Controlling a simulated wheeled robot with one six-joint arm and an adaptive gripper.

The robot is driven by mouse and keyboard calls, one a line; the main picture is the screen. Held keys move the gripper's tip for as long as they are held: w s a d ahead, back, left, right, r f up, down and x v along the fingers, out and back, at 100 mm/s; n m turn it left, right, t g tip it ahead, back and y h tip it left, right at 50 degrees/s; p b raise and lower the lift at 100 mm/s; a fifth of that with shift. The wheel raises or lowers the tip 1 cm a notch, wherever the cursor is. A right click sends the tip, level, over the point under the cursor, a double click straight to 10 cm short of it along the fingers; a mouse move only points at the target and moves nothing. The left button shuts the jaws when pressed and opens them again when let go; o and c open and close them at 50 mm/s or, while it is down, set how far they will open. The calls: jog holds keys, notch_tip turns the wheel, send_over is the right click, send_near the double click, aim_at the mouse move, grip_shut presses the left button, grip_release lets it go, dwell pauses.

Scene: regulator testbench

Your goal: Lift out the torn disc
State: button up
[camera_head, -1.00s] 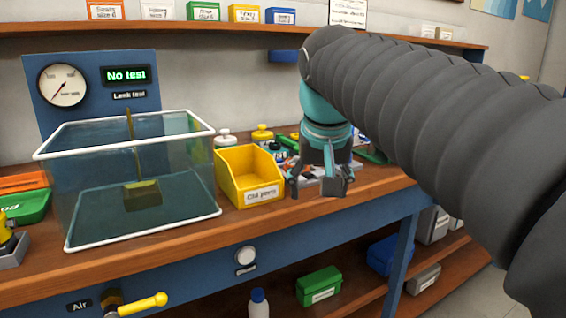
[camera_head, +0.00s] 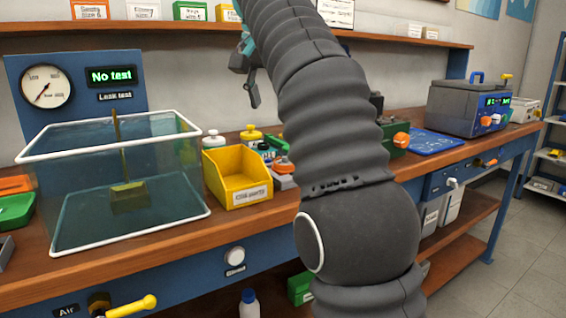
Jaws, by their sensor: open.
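My gripper (camera_head: 248,82) is raised above the bench, in front of the wall and near the upper shelf, partly hidden behind my arm. What shows of it is open, with nothing seen in it. I cannot make out the torn disc in this view. The yellow labelled bin (camera_head: 232,187) stands on the bench below my gripper; little of its inside shows. My arm hides the bench to the right of the bin, where some small parts (camera_head: 283,172) just show.
The clear water tank (camera_head: 62,245) with a white rim stands at the left, under a gauge panel reading "No test" (camera_head: 112,76). A grey tester (camera_head: 468,108) and blue mat (camera_head: 435,143) are at the right. The yellow air valve lever (camera_head: 132,307) sticks out at the front.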

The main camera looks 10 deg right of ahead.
jog(key=b, duration=0.1)
send_over(285, 158)
jog(key=s+a, duration=0.2)
jog(key=f, duration=0.7)
jog(key=shift+w+d+f, duration=0.15)
jog(key=shift+w+d, duration=0.1)
jog(key=shift+b+x, duration=0.85)
jog(key=shift+x, duration=1.9)
jog(key=shift+s, duration=0.2)
jog(key=shift+f, duration=0.1)
jog(key=c, duration=1.3)
